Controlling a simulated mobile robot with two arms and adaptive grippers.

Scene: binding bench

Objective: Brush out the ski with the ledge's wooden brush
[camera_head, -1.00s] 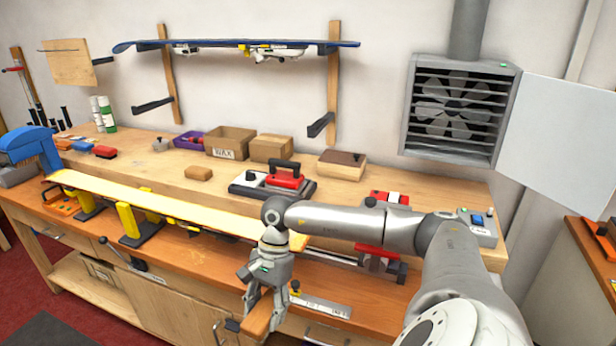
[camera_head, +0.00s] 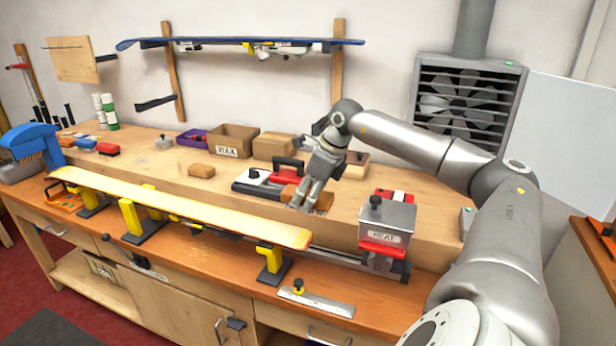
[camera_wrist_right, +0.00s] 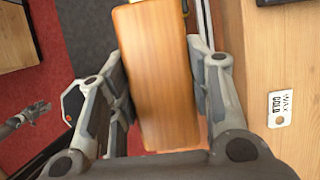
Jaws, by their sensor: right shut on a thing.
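The ski (camera_head: 190,207) lies flat along the bench, its pale yellow base facing up, resting on yellow supports. My right gripper (camera_head: 306,205) is over the raised ledge, behind the ski's right end and apart from it. It is shut on a wooden brush (camera_head: 289,193), an orange-brown block partly hidden by the fingers. In the right wrist view the brush (camera_wrist_right: 160,85) sits lengthwise between both fingers; no bristles show. A small grey gripper at the left of that view looks like my left gripper (camera_wrist_right: 28,117); its jaws are too small to read.
On the ledge (camera_head: 150,165) are a tan block (camera_head: 201,170), a WAX box (camera_head: 232,140), another carton (camera_head: 273,145) and a red-handled tool (camera_head: 288,168). The HEAT unit (camera_head: 387,225) stands right of the ski. A metal scraper (camera_head: 318,303) lies at the front edge.

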